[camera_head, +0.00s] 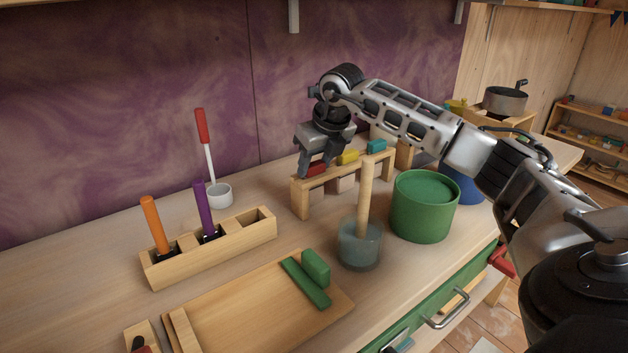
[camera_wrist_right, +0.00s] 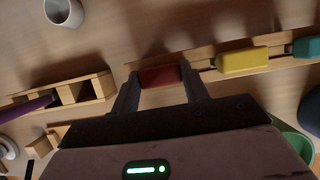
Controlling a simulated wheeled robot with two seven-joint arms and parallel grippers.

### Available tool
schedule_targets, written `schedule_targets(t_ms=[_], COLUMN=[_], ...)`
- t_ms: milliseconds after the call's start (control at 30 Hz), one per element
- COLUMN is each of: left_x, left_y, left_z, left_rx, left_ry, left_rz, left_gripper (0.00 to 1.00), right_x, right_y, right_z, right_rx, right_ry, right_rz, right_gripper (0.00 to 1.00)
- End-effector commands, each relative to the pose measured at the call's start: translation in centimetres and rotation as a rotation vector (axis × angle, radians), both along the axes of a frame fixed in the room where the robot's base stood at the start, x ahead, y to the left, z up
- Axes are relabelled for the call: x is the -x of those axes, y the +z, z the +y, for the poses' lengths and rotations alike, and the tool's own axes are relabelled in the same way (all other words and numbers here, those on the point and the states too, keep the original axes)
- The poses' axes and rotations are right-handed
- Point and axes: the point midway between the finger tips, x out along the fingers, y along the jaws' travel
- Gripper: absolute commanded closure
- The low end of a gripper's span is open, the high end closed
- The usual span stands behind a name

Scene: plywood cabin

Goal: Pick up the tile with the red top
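The tile with the red top (camera_head: 316,169) sits at the near left end of a raised wooden rack (camera_head: 300,197), in line with a yellow-topped tile (camera_head: 348,157) and a teal-topped tile (camera_head: 377,146). My right gripper (camera_head: 315,168) reaches down over the red tile. In the right wrist view the red top (camera_wrist_right: 160,76) lies between the two fingers of my right gripper (camera_wrist_right: 160,80), one at each end. I see no clear gap there, but cannot tell whether they press on it. The tile's lower part is hidden. My left gripper is not in view.
A green canister (camera_head: 424,210) and a glass cup with a wooden stick (camera_head: 359,245) stand right of and before the rack. A white cup (camera_head: 219,194) holds a red-handled tool. A slotted block (camera_head: 215,250) and board (camera_head: 245,315) lie nearer.

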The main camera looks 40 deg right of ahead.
Motion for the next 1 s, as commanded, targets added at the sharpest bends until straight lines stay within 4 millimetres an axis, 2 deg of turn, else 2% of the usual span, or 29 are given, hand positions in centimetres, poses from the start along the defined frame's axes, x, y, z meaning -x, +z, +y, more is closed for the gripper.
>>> schedule_targets(t_ms=[400,467,800,1000], left_x=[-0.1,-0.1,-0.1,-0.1], left_y=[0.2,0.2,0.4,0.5], left_z=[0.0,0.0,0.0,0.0], left_rx=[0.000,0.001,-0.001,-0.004], left_ry=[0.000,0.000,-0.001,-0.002], left_rz=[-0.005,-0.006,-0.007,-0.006], left_gripper=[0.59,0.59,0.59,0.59], right_x=[-0.1,-0.1,-0.1,0.0], right_y=[0.6,1.4,8.0,9.9], right_z=[0.0,0.0,0.0,0.0], right_rx=[0.000,0.001,0.000,0.000], right_ry=[0.000,0.000,0.000,0.000], right_rz=[-0.003,-0.005,-0.005,-0.001], right_gripper=[0.72,0.72,0.72,0.72])
